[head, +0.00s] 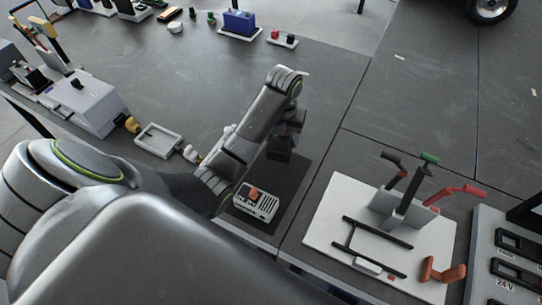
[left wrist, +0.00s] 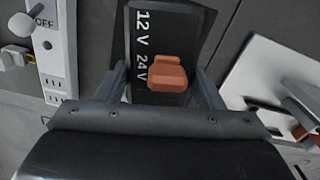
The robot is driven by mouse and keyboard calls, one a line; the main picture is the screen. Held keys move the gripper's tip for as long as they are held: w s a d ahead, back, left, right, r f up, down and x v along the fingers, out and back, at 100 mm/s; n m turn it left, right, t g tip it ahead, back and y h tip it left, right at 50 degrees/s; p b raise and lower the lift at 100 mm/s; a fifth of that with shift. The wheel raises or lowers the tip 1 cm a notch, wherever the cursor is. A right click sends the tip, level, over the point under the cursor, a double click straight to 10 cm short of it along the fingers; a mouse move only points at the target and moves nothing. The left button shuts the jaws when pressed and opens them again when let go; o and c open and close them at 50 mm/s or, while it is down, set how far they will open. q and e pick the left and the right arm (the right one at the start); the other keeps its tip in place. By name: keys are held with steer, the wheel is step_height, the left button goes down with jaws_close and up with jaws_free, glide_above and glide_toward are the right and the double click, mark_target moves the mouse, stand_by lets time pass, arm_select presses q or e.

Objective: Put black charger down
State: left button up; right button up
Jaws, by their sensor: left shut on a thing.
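My left gripper (head: 287,138) hangs from the arm above the dark mat (head: 292,182) and is shut on the black charger. In the left wrist view, the black charger (left wrist: 190,25) sits between the two fingers (left wrist: 163,90), with white "12 V" and "24 V" labels and an orange knob (left wrist: 167,73). In the head view the charger (head: 280,156) shows only as a small dark block below the fingers. I cannot tell whether its underside touches the mat. My right gripper is not in view.
A white board (head: 330,215) with levers stands to the right. A shallow grey tray (head: 158,139) and a larger grey box (head: 92,105) are left.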

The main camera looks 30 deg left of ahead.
mark_target(281, 139)
arm_select(q)
steer(key=shift+s+m, duration=0.2)
steer(key=shift+m, duration=0.9)
steer(key=shift+f, duration=0.15)
step_height(281, 139, down, 3)
steer(key=b, duration=0.2)
steer(key=shift+s+b, duration=0.1)
steer(key=shift+b, duration=0.3)
step_height(281, 139, down, 2)
steer(key=shift+f, duration=0.15)
step_height(281, 139, down, 4)
steer(key=shift+f+p, duration=0.1)
steer(key=shift+p, duration=0.35)
